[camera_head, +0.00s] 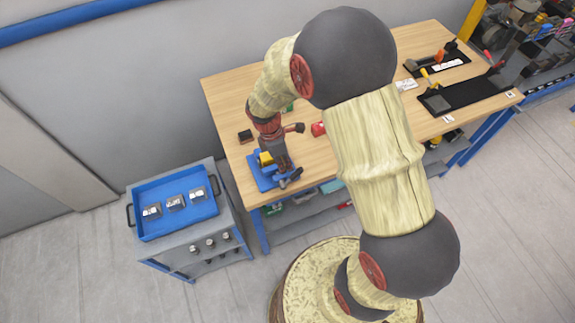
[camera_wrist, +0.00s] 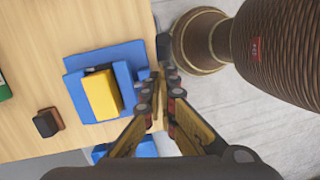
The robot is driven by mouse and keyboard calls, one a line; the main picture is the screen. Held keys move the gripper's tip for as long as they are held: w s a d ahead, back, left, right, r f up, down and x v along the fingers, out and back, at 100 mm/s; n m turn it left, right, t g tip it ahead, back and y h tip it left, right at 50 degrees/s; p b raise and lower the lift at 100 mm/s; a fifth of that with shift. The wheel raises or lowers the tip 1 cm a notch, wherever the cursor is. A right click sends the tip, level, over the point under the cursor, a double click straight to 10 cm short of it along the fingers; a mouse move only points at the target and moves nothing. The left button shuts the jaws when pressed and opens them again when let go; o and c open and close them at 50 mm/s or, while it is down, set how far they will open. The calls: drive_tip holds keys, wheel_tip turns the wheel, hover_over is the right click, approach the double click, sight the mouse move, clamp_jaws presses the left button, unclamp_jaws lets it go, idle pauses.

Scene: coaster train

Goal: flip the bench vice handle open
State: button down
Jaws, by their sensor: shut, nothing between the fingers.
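The blue bench vice (camera_head: 262,180) stands at the front left edge of the wooden table, with a yellow block (camera_head: 265,158) in it. In the wrist view the vice (camera_wrist: 75,88) and the yellow block (camera_wrist: 102,95) lie left of my fingers. My gripper (camera_wrist: 164,82) is shut and empty, its fingertips close beside the right side of the vice. A short dark grey part (camera_wrist: 163,46), which looks like the vice handle, shows just beyond the fingertips. Whether they touch it, I cannot tell. In the head view my gripper (camera_head: 284,172) partly hides the vice.
A small dark block (camera_head: 245,136) lies on the table (camera_head: 225,95) behind the vice. A red object (camera_head: 318,129) is to the right. A cart with a blue tray (camera_head: 143,188) stands left of the table. Black mats (camera_head: 470,93) with tools lie far right.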

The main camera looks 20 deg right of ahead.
drive_tip(key=a+v, duration=0.1)
drive_tip(key=v, duration=1)
drive_tip(key=shift+w+r+p, duration=0.2)
drive_tip(key=shift+r+p, duration=0.05)
drive_tip(key=shift+p, duration=0.1)
drive_tip(key=s+r+m+t+y+b, duration=0.1)
drive_tip(key=s+r+m+t+b, duration=0.2)
drive_tip(key=s+m+b, duration=0.4)
drive_tip(key=s+d+r+m+t+b, duration=0.1)
drive_tip(key=s+r+m+t+b, duration=0.2)
drive_tip(key=s+m+b, duration=0.4)
drive_tip(key=s+m+t, duration=0.1)
drive_tip(key=s+m, duration=0.1)
drive_tip(key=s, duration=0.1)
drive_tip(key=shift+s+r+y, duration=0.35)
drive_tip(key=shift+r+y, duration=0.05)
